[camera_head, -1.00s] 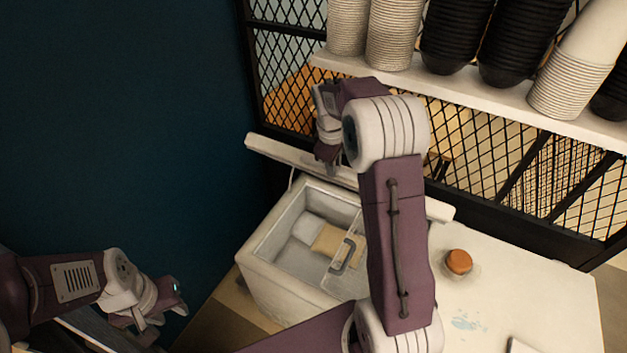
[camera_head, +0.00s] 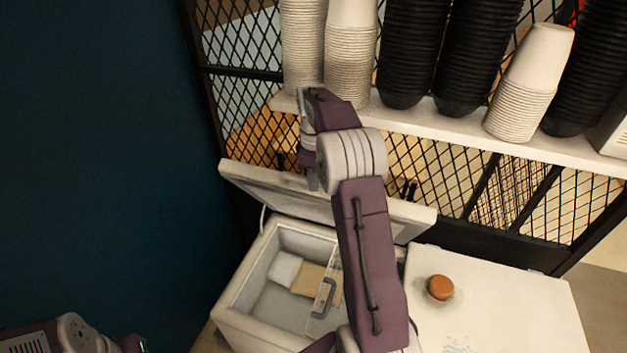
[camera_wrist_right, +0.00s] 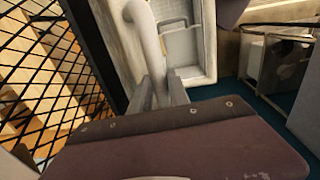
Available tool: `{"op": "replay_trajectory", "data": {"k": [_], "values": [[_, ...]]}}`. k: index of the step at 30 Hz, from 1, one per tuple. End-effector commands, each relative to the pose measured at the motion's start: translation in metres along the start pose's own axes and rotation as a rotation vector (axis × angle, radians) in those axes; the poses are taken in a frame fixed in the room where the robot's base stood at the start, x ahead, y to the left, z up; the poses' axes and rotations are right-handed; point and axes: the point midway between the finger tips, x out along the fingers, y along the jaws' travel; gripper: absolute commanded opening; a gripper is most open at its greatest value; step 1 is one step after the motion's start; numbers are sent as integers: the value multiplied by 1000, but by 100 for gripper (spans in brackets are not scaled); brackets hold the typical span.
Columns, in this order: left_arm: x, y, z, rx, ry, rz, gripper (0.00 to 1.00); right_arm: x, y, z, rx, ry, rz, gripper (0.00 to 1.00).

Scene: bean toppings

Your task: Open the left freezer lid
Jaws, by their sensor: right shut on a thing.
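The left freezer (camera_head: 237,297) stands below the mesh wall, and its inside shows. Its white lid (camera_head: 250,183) is raised and tilted back along the rear edge. My right gripper (camera_head: 311,178) is up at the lid, partly hidden by its own wrist. In the right wrist view, the right gripper (camera_wrist_right: 162,92) is shut on the white curved lid handle (camera_wrist_right: 145,38). My left gripper (camera_head: 132,345) is at the bottom left, mostly cut off by the frame edge, so its fingers cannot be made out.
Inside the freezer are pale blocks and a clear panel with a grey handle (camera_head: 326,298). The white top (camera_head: 530,310) on the right carries a brown round object (camera_head: 440,288). A shelf (camera_head: 420,122) with stacked cups is above, before black mesh (camera_head: 240,45).

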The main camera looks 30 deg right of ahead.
Motion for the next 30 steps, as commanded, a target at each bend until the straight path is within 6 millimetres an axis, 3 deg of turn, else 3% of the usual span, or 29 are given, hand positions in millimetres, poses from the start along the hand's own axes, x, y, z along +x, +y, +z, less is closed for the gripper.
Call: {"op": "replay_trajectory", "data": {"k": [1, 3, 30], "values": [[1, 0, 0, 0, 0, 0, 36, 4, 0, 2, 0, -6, -4, 30], [1, 0, 0, 0, 0, 0, 36, 4, 0, 1, 0, -5, -4, 43], [0, 0, 0, 0, 0, 0, 36, 0, -1, 0, 0, 0, -2, 43]]}}
